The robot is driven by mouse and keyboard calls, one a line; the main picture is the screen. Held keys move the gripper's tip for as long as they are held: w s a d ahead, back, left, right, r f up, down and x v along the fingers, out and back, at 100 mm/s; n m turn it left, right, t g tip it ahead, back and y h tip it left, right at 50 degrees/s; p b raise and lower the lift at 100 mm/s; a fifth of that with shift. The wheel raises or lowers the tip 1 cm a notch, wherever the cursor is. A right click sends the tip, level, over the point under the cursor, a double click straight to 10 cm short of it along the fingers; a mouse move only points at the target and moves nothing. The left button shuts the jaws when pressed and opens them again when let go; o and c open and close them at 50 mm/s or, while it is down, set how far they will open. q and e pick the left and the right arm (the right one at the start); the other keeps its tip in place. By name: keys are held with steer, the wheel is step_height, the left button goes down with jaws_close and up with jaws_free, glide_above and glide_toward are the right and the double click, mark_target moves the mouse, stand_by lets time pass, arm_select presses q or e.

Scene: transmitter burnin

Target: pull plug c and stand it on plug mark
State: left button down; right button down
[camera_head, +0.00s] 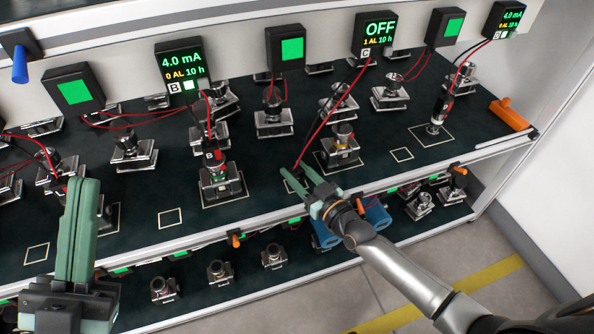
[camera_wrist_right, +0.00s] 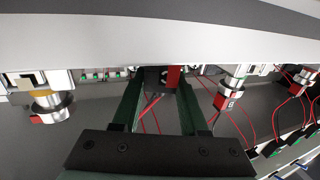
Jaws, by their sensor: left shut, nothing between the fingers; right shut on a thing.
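My right gripper (camera_head: 297,172) is low over the upper shelf's front part, shut on plug c. A red wire (camera_head: 327,122) runs from the box marked C (camera_head: 374,35), which reads OFF, down to the fingers. In the right wrist view plug c, dark with a red part (camera_wrist_right: 173,77), sits between the fingertips. The transmitter (camera_head: 341,150) to the right of the gripper shows a bare brass-coloured top. A small outlined square, likely the plug mark (camera_head: 291,186), is partly hidden under my right fingers. I cannot tell whether the plug touches the shelf. My left gripper (camera_head: 84,183) is shut and empty at the left.
A transmitter with plug B (camera_head: 214,158) stands left of my right gripper. Several more transmitters and red wires are behind. Another small square (camera_head: 402,154) is empty. A shelf edge (camera_head: 250,216) runs below, with a lower shelf under it. An orange thing (camera_head: 510,114) lies at the right end.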

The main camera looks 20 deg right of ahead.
mark_target(299, 176)
arm_select(q)
steer(key=shift+f, duration=0.1)
arm_select(e)
steer(key=shift+f, duration=0.25)
stand_by(0.3)
steer(key=shift+c, duration=1.8)
jaws_free()
steer(key=p+v, duration=0.1)
steer(key=v, duration=0.4)
arm_select(q)
steer(key=w+a+f+n+y+p, duration=0.1)
steer(key=w+f+n+y+p, duration=0.1)
steer(key=w+f+n+y, duration=0.2)
steer(key=shift+w+f+n+g+y, duration=0.4)
steer(key=shift+f+y, duration=0.3)
steer(key=shift+y, duration=0.5)
arm_select(e)
steer(key=v, duration=0.7)
steer(key=shift+s, duration=0.2)
arm_select(q)
steer(key=shift+w, duration=0.1)
arm_select(e)
steer(key=shift+d, duration=0.1)
